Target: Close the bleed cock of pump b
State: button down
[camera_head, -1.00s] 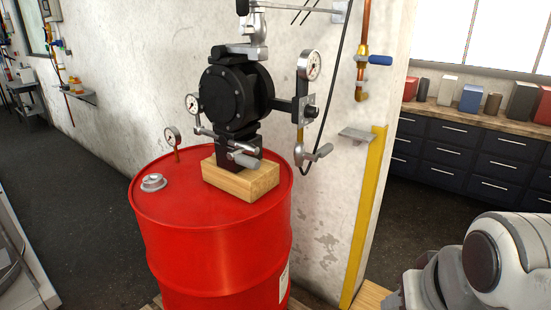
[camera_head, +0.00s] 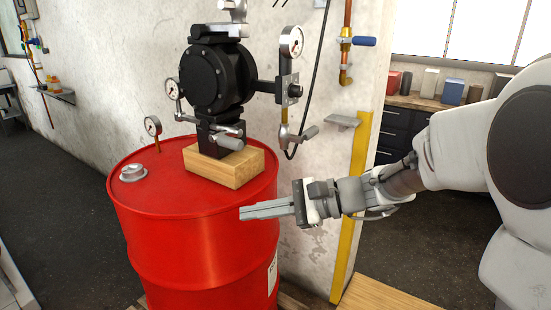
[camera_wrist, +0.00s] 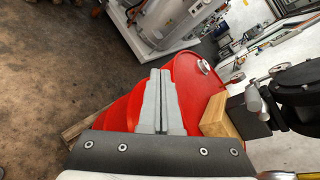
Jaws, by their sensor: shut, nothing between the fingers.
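A black round pump (camera_head: 212,78) stands on a wooden block (camera_head: 228,167) on top of a red drum (camera_head: 190,240). A grey lever handle (camera_head: 229,140) sticks out low on the pump, and another grey handle (camera_head: 304,136) hangs from the fitting to its right. I cannot tell which handle is the bleed cock, and no label for pump b is readable. My gripper (camera_head: 242,212) is shut and empty, pointing left in front of the drum's upper side, below the block. In the wrist view my gripper (camera_wrist: 160,72) shows closed fingers over the red drum (camera_wrist: 198,95), the block (camera_wrist: 218,118) to their right.
Dial gauges (camera_head: 153,126) stand around the pump. A black hose hangs down the wall beside a copper pipe with a blue-handled valve (camera_head: 364,41). The floor left of the drum is clear.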

aim_at(226, 141)
jog(key=w+d+f+m+t+y+b, duration=0.1)
jog(key=w+f+m+t+y, duration=0.15)
jog(key=w+m+t, duration=0.4)
jog(key=w+d+f+m+t+y+b, duration=0.1)
jog(key=w+d+f+m+t+y, duration=0.15)
jog(key=w, duration=0.75)
jog(key=w+a+r+m, duration=0.1)
jog(key=w+a+r, duration=0.2)
jog(key=a+r, duration=0.3)
jog(key=a, duration=0.3)
jog(key=shift+w+a+r+g+h, duration=0.15)
jog(key=shift+a+g+h, duration=0.25)
jog(key=shift+r, duration=0.1)
jog(key=shift+d+r+h+p, duration=0.1)
jog(key=shift+r+h+p, duration=0.15)
jog(key=shift+p, duration=0.5)
jog(key=shift+d+r+g+h+p, duration=0.1)
jog(key=shift+r+g+h+p, duration=0.3)
jog(key=shift+p, duration=0.45)
